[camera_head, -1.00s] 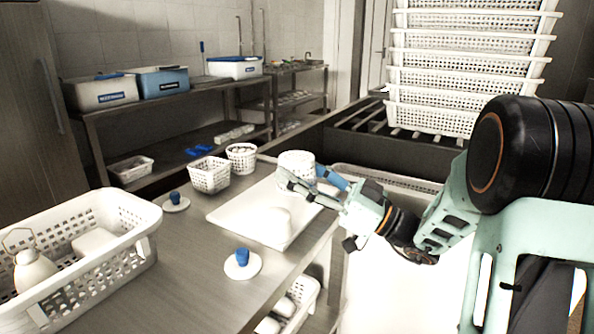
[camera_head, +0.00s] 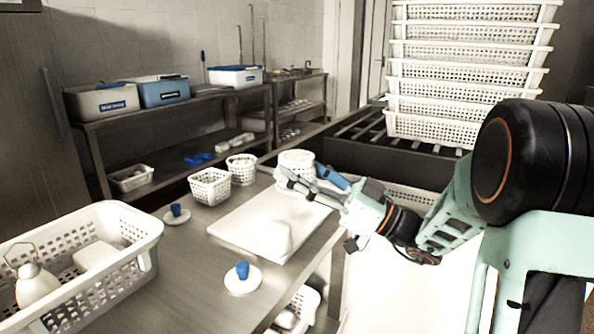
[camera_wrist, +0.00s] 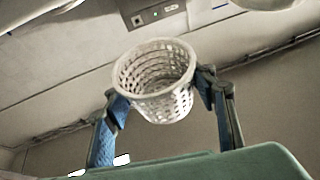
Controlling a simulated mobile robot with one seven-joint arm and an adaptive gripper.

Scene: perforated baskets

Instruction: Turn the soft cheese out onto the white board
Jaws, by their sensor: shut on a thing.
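My gripper (camera_head: 308,184) is shut on a small round white perforated basket (camera_head: 296,160), held above the far end of the white board (camera_head: 240,222). In the wrist view the basket (camera_wrist: 155,88) sits between the two blue-padded fingers (camera_wrist: 160,103). Its rim and part of its inside wall show, and I see no cheese in there. A smooth white rounded lump, which looks like the soft cheese (camera_head: 272,238), sits on the board's near right part, apart from the gripper. White on white, its outline is faint.
Two small perforated baskets (camera_head: 210,187) (camera_head: 242,169) stand behind the board. Saucers with blue objects (camera_head: 242,280) (camera_head: 176,214) lie in front and to the left. A large white crate (camera_head: 110,285) fills the near left. Stacked crates (camera_head: 465,70) stand at the back right.

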